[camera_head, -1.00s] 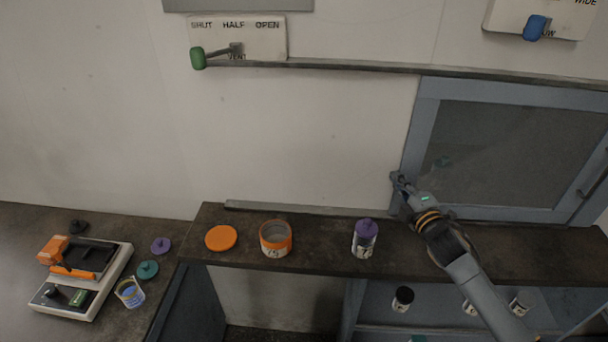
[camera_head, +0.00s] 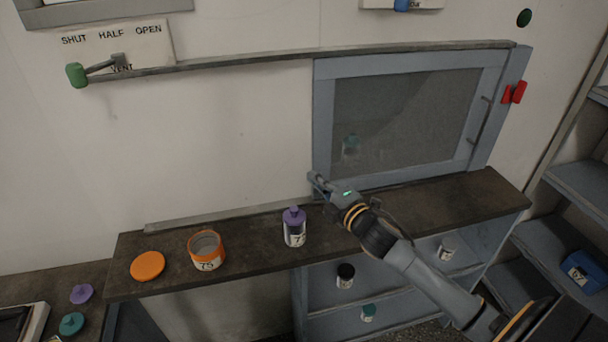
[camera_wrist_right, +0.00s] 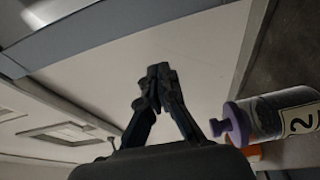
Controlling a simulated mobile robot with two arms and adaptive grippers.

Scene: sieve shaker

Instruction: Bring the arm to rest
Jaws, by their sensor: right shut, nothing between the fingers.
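My right gripper (camera_head: 316,181) is in front of the lower left corner of the blue-framed sliding window (camera_head: 325,130), above the dark shelf. In the right wrist view its fingers (camera_wrist_right: 158,72) are together with nothing between them. A jar with a purple lid (camera_head: 294,228) stands upright on the shelf to the left of the gripper, apart from it. The same jar (camera_wrist_right: 275,112) shows at the right of the right wrist view. My left gripper is in no view.
On the shelf (camera_head: 120,272) are an open orange-rimmed jar (camera_head: 206,251) and an orange lid (camera_head: 147,266). A vent lever with a green knob (camera_head: 76,75) is on the wall. Jars stand below, including a black-lidded one (camera_head: 345,276). A blue bin (camera_head: 582,272) is at right.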

